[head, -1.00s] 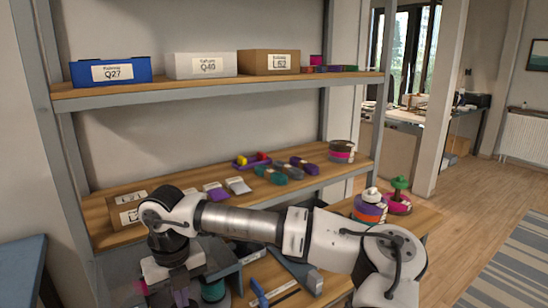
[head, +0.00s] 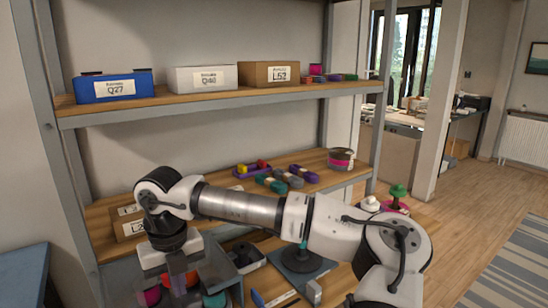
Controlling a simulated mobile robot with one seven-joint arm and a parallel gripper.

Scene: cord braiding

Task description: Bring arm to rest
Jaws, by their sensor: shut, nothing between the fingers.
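My arm reaches across the lower part of the head view, from the right to the left. Coloured spools sit close around and behind the fingertips: a magenta one (head: 151,296) and a teal one (head: 215,299). Whether the fingers touch any of them I cannot tell.
A braiding stand with a black disc (head: 299,257) stands just below my forearm. The shelf behind holds a blue box (head: 112,87), a white box (head: 203,79), a brown box (head: 269,73) and cord bundles (head: 286,178). The floor at right is clear.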

